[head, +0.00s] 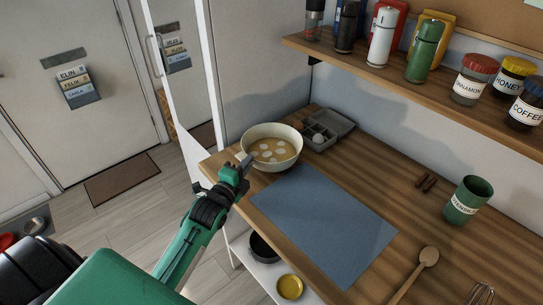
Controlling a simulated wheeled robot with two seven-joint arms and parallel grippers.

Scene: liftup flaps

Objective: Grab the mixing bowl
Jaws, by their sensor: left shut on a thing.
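The mixing bowl (287,133) is a cream bowl at the left end of the wooden counter. It holds a tan mixture with several pale round pieces in it. My left gripper (245,161) reaches in from the lower left and is at the bowl's near left rim. It is shut on the bowl's rim, and its fingertips are small and partly hidden against the bowl. The bowl looks upright, and I cannot tell whether it is clear of the counter. My right gripper is not in view.
A grey tray (341,127) stands right behind the bowl. A blue mat (325,225) lies in front of it. A green utensil cup (467,200), a wooden spoon (415,275) and a whisk (480,294) are at the right. A shelf (400,75) with jars overhangs the counter.

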